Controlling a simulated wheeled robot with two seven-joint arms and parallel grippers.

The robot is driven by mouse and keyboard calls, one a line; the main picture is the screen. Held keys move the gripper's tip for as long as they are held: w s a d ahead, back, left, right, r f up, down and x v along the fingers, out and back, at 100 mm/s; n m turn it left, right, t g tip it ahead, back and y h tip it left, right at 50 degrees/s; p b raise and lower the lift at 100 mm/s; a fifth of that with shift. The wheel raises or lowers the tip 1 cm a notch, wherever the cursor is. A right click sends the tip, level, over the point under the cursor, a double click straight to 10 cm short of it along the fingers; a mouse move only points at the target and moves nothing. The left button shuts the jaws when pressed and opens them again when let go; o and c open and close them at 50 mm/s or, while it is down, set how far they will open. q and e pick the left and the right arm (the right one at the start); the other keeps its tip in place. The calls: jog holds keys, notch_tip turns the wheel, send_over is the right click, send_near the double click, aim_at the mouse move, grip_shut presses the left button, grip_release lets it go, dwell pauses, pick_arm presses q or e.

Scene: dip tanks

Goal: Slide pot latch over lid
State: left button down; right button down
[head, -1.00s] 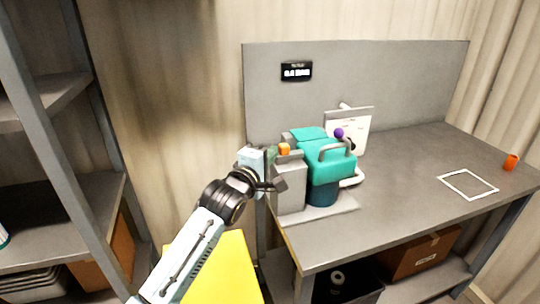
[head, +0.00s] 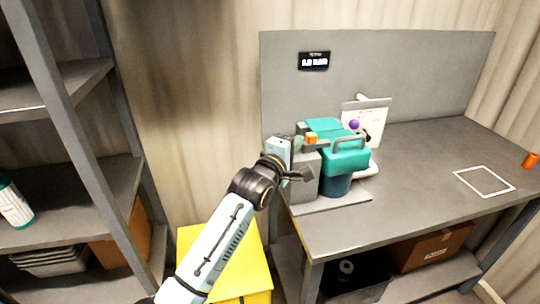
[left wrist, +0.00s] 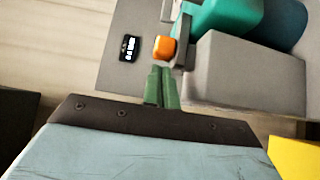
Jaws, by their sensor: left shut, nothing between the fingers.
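The pot (head: 336,184) is dark teal and stands on the workbench under a bright teal lid (head: 344,158) with a looped handle. An orange knob (head: 311,138), apparently on the latch, sits at the lid's left side above a grey block (head: 305,175). My left gripper (head: 299,143) is shut and empty, its green fingers just left of the orange knob. In the left wrist view, the fingertips (left wrist: 161,68) are together, just short of the orange knob (left wrist: 164,47); contact cannot be told. My right gripper is out of view.
A purple ball (head: 354,124) and a white panel (head: 373,122) stand behind the pot. The bench (head: 420,190) is clear to the right, around a white square outline (head: 484,181). An orange object (head: 530,160) lies at the far right. A yellow box (head: 243,270) is below my arm.

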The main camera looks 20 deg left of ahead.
pick_arm(q)
jog(key=s+a+p, duration=0.1)
jog(key=s+a, duration=0.2)
jog(key=s, duration=0.9)
jog(key=shift+a, duration=0.3)
jog(key=shift+r, duration=0.1)
jog(key=shift+w, duration=0.1)
